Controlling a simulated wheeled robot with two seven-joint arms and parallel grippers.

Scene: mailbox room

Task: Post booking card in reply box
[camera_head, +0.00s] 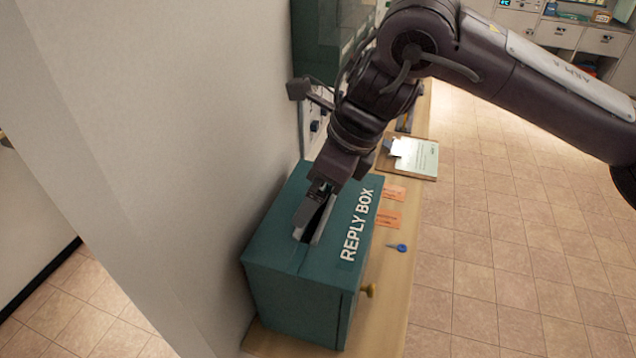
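The green reply box (292,308), lettered "REPLY BOX" in white, stands on a narrow wooden shelf against the wall. In its top is a slot with a pale grey rim (301,236). My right gripper (313,212), on the arm from the right, points down with its fingertips at the slot and covers part of it. Whether the fingers are open or shut is unclear. I cannot make out a booking card between them or in the slot. My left gripper is not in view.
Orange cards (387,218) and a blue-headed key (397,247) lie on the shelf (392,300) right of the box. A clipboard with pale green paper (418,156) lies farther back. A green cabinet (325,40) is on the wall (190,120). The tiled floor at right is clear.

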